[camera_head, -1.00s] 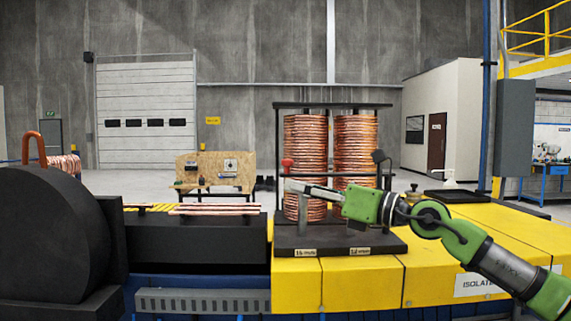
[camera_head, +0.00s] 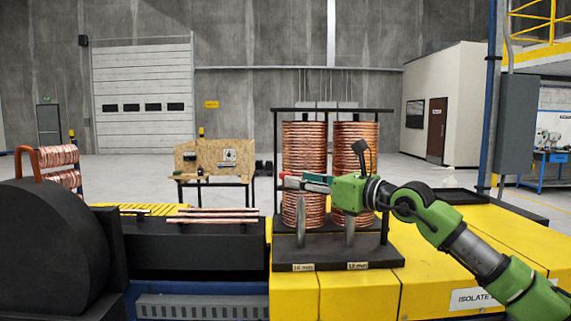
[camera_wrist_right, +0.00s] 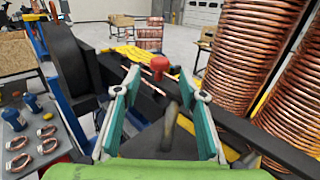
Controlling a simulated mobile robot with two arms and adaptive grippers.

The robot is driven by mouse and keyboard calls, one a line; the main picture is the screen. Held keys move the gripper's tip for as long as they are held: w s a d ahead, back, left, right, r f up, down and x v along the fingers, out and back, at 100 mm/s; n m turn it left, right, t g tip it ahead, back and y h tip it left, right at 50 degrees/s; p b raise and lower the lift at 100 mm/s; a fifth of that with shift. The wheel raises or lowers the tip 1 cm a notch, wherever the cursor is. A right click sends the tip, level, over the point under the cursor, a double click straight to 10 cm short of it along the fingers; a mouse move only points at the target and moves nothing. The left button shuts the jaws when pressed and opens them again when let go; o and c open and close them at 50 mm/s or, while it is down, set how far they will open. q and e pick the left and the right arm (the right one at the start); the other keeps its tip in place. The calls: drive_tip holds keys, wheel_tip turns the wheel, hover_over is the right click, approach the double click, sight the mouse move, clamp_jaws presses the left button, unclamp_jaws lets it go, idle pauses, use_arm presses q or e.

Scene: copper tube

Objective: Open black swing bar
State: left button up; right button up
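The black swing bar (camera_wrist_right: 262,140) runs across the front of the copper coils in the right wrist view. Its red knob (camera_wrist_right: 159,65) stands up near the bar's left end; in the head view the knob (camera_head: 286,176) shows at the left front of the rack, and the arm covers much of the bar. My right gripper (camera_wrist_right: 158,78) is open, its two teal-padded fingers apart on either side of the knob. I cannot tell whether either finger touches it. In the head view the right gripper (camera_head: 305,182) is at knob height. My left gripper is not in view.
The black rack base (camera_head: 330,257) carries two tall copper coils (camera_head: 304,150) on a yellow platform (camera_head: 345,292). Copper tubes (camera_head: 215,216) lie on the black block to the left. A large dark rounded housing (camera_head: 50,240) stands at far left.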

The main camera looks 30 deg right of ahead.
sight(288, 173)
drive_tip(key=p+x, duration=0.2)
drive_tip(key=x, duration=0.3)
drive_tip(key=shift+a+r, duration=0.1)
drive_tip(key=shift+w+a+p, duration=0.15)
drive_tip(key=shift+w+p, duration=0.25)
drive_tip(key=shift+w, duration=0.1)
clamp_jaws()
